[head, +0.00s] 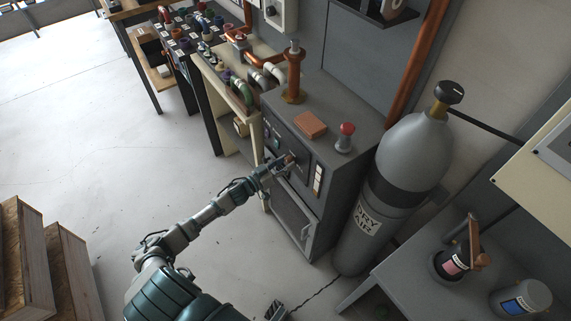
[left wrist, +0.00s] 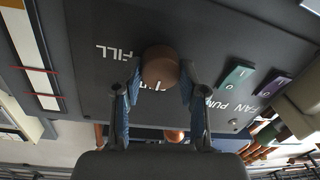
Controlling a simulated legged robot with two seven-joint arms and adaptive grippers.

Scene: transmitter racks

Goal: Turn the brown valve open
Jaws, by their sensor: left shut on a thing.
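The valve shows there only as a small brown spot (head: 291,159), partly hidden by the gripper.
Green and purple switches (left wrist: 236,74) marked FAN and PUMP are beside the knob. A red-topped knob (head: 346,130) and a brown block (head: 310,125) are on the cabinet top. A grey gas cylinder (head: 410,150) stands right of it. Wooden crates (head: 25,235) are at left; the floor between is clear.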

